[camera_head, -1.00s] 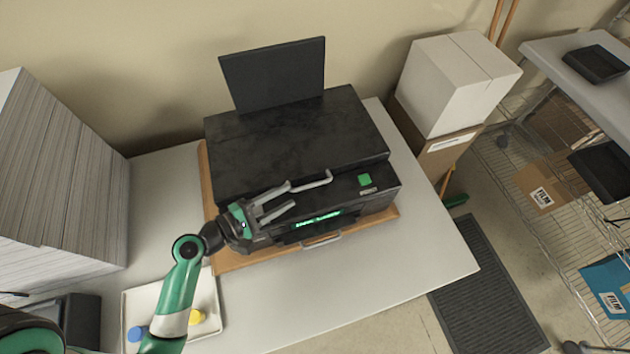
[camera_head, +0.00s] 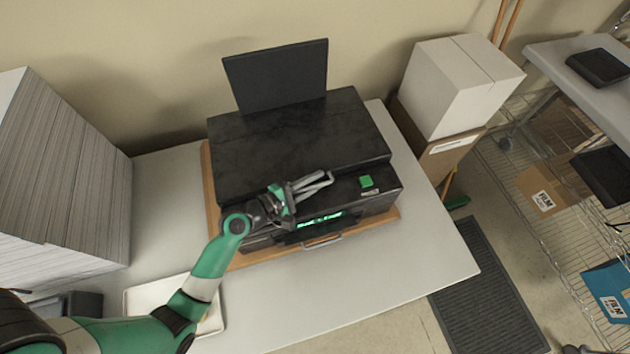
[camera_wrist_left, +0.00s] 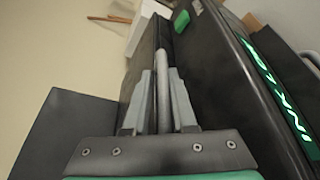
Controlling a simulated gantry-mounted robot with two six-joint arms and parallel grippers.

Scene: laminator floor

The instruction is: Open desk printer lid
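The black desk printer (camera_head: 350,205) stands on a wooden board, its dark flat lid (camera_head: 295,150) lying down on the body. A grey bar handle (camera_head: 329,177) runs along the lid's front edge; it also shows in the left wrist view (camera_wrist_left: 163,85). My left gripper (camera_head: 315,185) is at this handle, with one finger on each side of it. The fingers (camera_wrist_left: 163,80) look closed on the bar, which lies lengthwise between them. The gripper hides part of the lid's front edge. My right gripper is out of view.
An upright black panel (camera_head: 277,75) rises behind the lid. A tall paper stack (camera_head: 60,170) stands at left, white and brown boxes (camera_head: 455,85) at right. A green button (camera_head: 366,181) and a lit display (camera_head: 320,220) are on the printer front. The table's front right is clear.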

